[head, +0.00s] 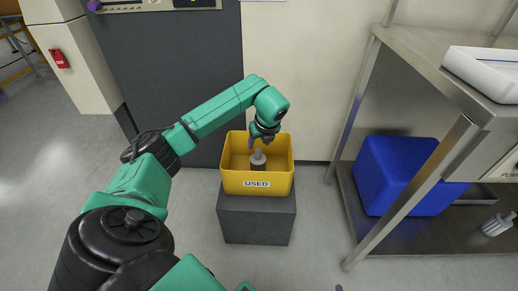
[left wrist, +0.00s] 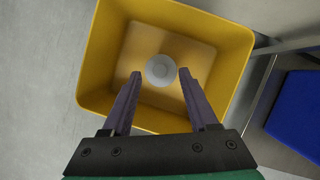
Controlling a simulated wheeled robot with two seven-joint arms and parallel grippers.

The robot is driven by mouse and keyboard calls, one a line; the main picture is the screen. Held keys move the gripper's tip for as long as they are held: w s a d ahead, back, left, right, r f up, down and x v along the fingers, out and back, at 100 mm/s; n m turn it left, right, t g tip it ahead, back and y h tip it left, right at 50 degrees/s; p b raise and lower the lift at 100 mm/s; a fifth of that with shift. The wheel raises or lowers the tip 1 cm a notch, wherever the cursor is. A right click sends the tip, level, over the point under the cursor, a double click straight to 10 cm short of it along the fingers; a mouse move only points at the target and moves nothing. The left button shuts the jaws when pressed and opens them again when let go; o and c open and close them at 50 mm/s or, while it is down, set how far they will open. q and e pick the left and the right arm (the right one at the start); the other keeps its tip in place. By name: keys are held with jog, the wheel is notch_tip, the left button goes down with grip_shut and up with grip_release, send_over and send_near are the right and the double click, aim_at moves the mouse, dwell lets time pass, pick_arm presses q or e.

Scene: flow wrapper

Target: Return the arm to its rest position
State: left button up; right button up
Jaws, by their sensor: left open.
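My left arm reaches in from the left in the head view, and its gripper (head: 264,136) hangs over the yellow bin marked USED (head: 243,182). In the left wrist view the two fingers of the left gripper (left wrist: 158,75) are apart, with nothing held between them. A grey cylindrical part with a narrower top (head: 258,160) is inside the bin, below the fingers. It also shows as a pale round shape in the left wrist view (left wrist: 161,70). The yellow bin fills much of the left wrist view (left wrist: 95,60). My right gripper is not in view.
The bin sits on a dark grey block (head: 256,222). To the right is a metal table (head: 440,70) with a white tray (head: 487,70) on top. A blue bin (head: 400,175) and another grey part (head: 497,224) are on its lower shelf. Open floor lies left.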

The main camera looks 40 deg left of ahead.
pick_arm(q)
jog(key=p+v, duration=0.2)
jog(key=v, duration=0.7)
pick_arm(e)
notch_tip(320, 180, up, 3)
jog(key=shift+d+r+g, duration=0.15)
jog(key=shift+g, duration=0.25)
